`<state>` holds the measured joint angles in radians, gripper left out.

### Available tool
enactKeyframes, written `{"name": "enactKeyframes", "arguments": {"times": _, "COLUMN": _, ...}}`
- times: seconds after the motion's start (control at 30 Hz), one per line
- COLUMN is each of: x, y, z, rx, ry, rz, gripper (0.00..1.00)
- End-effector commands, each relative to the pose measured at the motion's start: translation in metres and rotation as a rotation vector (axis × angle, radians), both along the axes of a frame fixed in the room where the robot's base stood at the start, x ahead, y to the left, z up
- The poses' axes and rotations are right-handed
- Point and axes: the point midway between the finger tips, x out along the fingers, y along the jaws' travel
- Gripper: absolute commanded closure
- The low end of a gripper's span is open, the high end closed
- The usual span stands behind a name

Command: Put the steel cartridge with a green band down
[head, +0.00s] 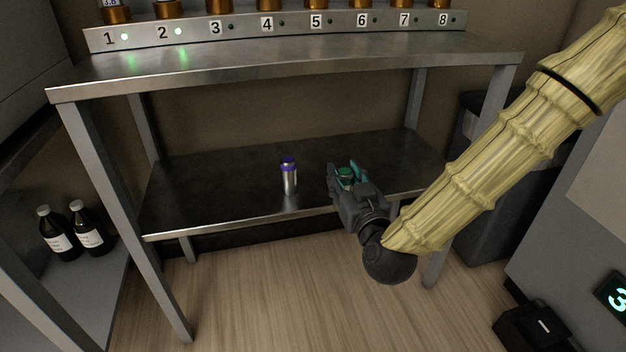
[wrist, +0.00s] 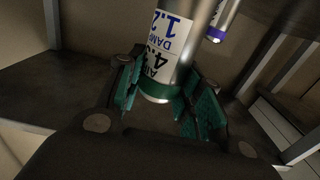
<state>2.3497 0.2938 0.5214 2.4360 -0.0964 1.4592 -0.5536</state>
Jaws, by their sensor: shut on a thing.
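The steel cartridge with a green band (wrist: 170,55) is between the green-padded fingers of my gripper (wrist: 166,98), which is shut on it near the banded end. It has a white label with blue print. In the head view only its green top (head: 346,174) shows; the gripper hides the rest. My gripper (head: 347,182) is at the right part of the lower shelf (head: 230,205) of the steel bench. The cartridge looks roughly upright. I cannot tell whether its base touches the shelf.
A purple-banded cartridge (head: 289,177) stands on the lower shelf, left of my gripper. The shelf is otherwise bare. Above is the bench top (head: 300,58) with a numbered rack (head: 240,31); lights 1 and 2 glow green. Bench legs (head: 105,180) flank the shelf. Brown bottles (head: 87,235) stand at left.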

Motion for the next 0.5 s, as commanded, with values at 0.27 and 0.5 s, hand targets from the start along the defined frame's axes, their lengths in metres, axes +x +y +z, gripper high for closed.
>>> {"name": "enactKeyframes", "arguments": {"times": 0.27, "x": 0.050, "y": 0.007, "z": -0.007, "rx": 0.002, "ry": -0.003, "rz": -0.003, "gripper": 1.00}}
{"name": "enactKeyframes", "arguments": {"times": 0.5, "x": 0.098, "y": 0.016, "z": -0.012, "rx": 0.002, "ry": -0.003, "rz": -0.003, "gripper": 1.00}}
